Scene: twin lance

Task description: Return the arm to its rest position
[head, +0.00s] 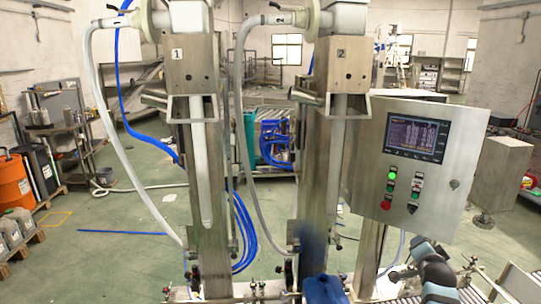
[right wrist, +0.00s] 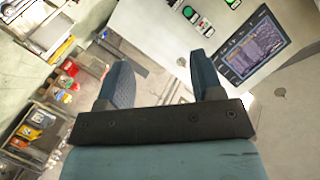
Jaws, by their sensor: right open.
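My right gripper (right wrist: 158,60) is open in the right wrist view, with its two blue-grey fingers apart and nothing between them. Beyond the fingers I see the control panel and its screen, tilted in that view. In the head view, part of my right arm (head: 435,275) shows at the bottom right, below the control panel (head: 415,165). I cannot make out its fingertips there. My left gripper does not show in either view.
Two steel filling columns, marked 1 (head: 190,80) and 2 (head: 343,65), stand ahead with hanging hoses. A blue container (head: 325,290) is at the bottom centre, in front of column 2. Rollers and rails lie near my right arm.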

